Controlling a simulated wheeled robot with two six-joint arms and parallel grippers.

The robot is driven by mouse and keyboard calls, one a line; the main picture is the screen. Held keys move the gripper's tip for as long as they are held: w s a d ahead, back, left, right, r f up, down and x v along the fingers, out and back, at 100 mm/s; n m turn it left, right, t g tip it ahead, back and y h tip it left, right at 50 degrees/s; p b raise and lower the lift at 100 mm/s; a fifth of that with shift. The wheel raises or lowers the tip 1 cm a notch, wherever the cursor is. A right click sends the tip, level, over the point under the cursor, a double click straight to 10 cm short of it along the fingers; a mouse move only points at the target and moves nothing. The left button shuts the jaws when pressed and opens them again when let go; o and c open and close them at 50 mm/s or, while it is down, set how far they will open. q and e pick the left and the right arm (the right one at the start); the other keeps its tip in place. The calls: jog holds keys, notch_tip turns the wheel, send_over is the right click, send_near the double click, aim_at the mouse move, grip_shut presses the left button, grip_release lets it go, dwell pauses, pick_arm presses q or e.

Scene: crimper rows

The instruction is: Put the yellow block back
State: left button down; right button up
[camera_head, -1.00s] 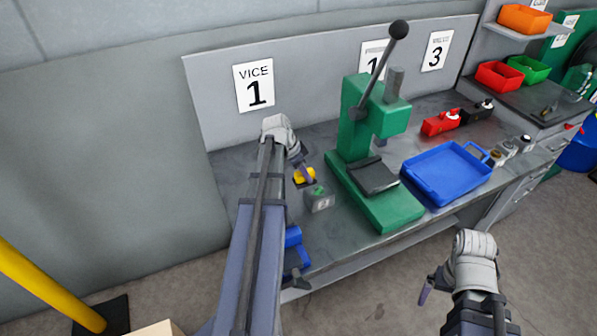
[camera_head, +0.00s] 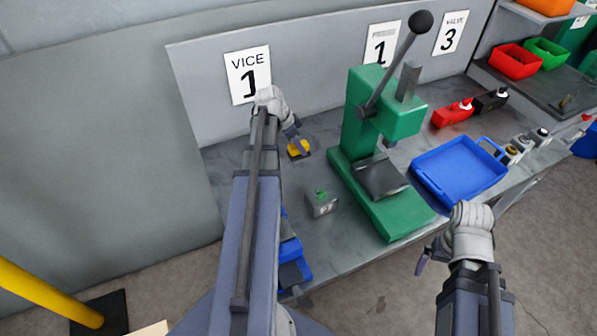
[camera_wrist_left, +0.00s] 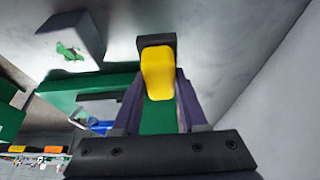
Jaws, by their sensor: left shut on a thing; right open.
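The yellow block (camera_head: 294,152) is at my left gripper (camera_head: 301,146), over the back left of the bench below the VICE 1 sign. In the left wrist view the yellow block (camera_wrist_left: 157,72) sits between the two fingers of my left gripper (camera_wrist_left: 155,85), which is shut on it. A dark piece (camera_wrist_left: 157,41) is at the block's far end. I cannot tell whether the block touches the bench. My right gripper (camera_head: 424,260) is open and empty, in front of the bench edge.
A grey block with a green mark (camera_head: 321,205) stands on the bench, nearer the front. The green lever press (camera_head: 386,205) is right of it, then a blue tray (camera_head: 458,198). A blue vice (camera_head: 291,262) is at the front edge, partly behind my left arm.

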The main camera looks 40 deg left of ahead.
aim_at(289, 153)
pick_arm(q)
jog(key=shift+f+b, duration=4.95)
jog(key=shift+f, duration=0.05)
jog(key=shift+f, duration=0.2)
jog(key=shift+c, duration=2.2)
grip_release()
jog(key=shift+r, duration=0.15)
jog(key=shift+p+v, duration=0.65)
jog(key=shift+v, duration=0.1)
jog(key=p+v, duration=1)
jog(key=shift+s+r, duration=0.15)
jog(key=shift+r, duration=0.25)
jog(key=shift+f, duration=0.1)
